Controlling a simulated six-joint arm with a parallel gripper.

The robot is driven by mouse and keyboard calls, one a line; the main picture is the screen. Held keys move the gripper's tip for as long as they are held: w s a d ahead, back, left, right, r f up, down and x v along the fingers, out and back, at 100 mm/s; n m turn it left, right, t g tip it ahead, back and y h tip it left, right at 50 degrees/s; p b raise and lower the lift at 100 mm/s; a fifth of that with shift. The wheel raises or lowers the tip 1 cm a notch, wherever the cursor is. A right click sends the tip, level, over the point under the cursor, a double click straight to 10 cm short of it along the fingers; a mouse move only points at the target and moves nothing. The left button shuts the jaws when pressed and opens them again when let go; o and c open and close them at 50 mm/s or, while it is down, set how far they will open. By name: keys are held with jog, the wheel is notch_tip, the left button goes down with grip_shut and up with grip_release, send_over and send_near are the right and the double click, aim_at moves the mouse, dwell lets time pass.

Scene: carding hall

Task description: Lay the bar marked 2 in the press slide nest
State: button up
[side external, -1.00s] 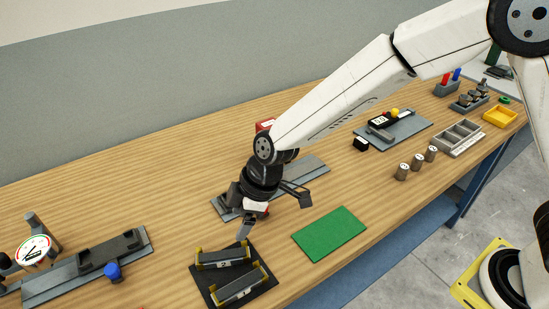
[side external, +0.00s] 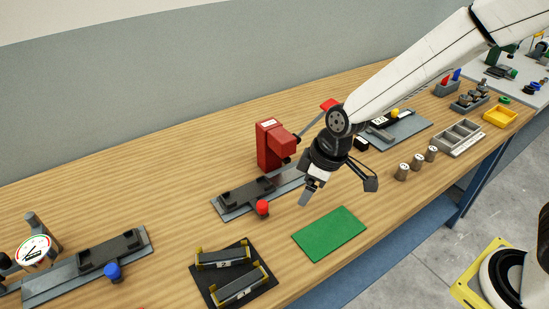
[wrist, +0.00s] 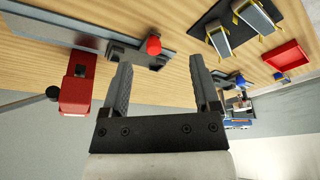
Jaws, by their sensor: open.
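The bar marked 2 (side external: 225,263) lies in the rear yellow-ended cradle of a black holder (side external: 202,282). A second bar (side external: 240,288) lies in the front cradle; its mark is too small to read surely. The red press (side external: 268,147) stands behind its slide, where a dark nest (side external: 246,191) with raised ends looks empty beside a red knob (side external: 262,207). My gripper (side external: 308,196) is open and empty above the bench, right of the nest and behind the green mat. The wrist view shows its two fingers (wrist: 160,75) apart, with the press (wrist: 76,90) left and the holder (wrist: 283,28) upper right.
The green mat (side external: 329,234) lies bare right of the holder. A gauge station with a dial (side external: 34,251) and a similar dark nest (side external: 110,251) is at left. Several capped posts (side external: 418,162) and a grey divided tray (side external: 460,138) are at right. The wrist view shows a red tray (wrist: 289,57).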

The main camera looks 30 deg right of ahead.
jog(key=s+d+m+h, duration=0.2)
jog(key=s+d+m, duration=0.5)
jog(key=d, duration=0.7)
jog(key=s, duration=0.2)
jog(key=shift+s+d+r+m, duration=0.25)
jog(key=shift+s+d+m, duration=0.05)
jog(key=shift+d, duration=0.05)
jog(key=shift+o, duration=0.4)
